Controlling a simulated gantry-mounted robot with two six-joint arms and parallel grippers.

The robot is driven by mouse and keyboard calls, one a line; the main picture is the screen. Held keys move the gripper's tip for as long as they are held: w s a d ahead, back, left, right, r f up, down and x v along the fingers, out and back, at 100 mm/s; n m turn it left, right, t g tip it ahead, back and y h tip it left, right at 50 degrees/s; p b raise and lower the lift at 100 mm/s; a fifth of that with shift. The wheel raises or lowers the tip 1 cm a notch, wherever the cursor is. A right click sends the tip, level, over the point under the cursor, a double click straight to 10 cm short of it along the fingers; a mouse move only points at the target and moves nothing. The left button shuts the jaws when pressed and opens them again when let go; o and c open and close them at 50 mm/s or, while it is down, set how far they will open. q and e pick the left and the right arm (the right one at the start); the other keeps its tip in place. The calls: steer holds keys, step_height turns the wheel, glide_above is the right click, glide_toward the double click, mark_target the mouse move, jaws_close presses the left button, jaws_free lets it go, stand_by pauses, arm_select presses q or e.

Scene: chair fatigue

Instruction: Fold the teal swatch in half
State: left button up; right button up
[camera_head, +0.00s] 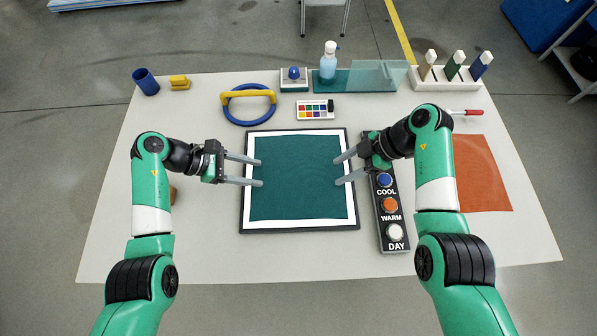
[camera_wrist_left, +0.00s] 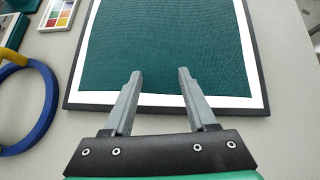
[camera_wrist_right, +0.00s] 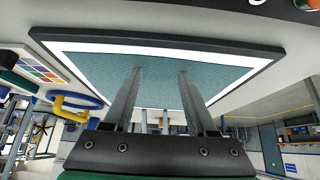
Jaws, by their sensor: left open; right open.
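The teal swatch (camera_head: 298,180) lies flat and unfolded on a white panel with a black frame (camera_head: 300,229) in the middle of the table. My left gripper (camera_head: 260,172) is open, with its fingertips over the swatch's left edge. In the left wrist view the swatch (camera_wrist_left: 165,40) lies beyond and between the open fingers (camera_wrist_left: 158,75). My right gripper (camera_head: 338,172) is open at the swatch's right edge. In the right wrist view the swatch (camera_wrist_right: 150,75) shows past the open fingers (camera_wrist_right: 158,72). Nothing is between either pair of fingers that I can tell is held.
A panel with COOL, WARM and DAY buttons (camera_head: 391,220) stands right of the frame, under my right arm. An orange cloth (camera_head: 482,175) lies further right. A blue ring with a yellow handle (camera_head: 248,104), a colour card (camera_head: 315,110) and a spray bottle (camera_head: 328,64) are behind.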

arm_select(q)
steer(key=shift+f+b, duration=0.3)
steer(key=shift+b, duration=0.05)
arm_select(e)
steer(key=shift+f, duration=0.3)
arm_select(q)
steer(key=shift+r, duration=0.2)
steer(key=shift+c, duration=0.6)
arm_select(e)
steer(key=shift+r, duration=0.15)
steer(key=shift+c, duration=0.6)
arm_select(q)
jaws_close()
arm_select(e)
jaws_close()
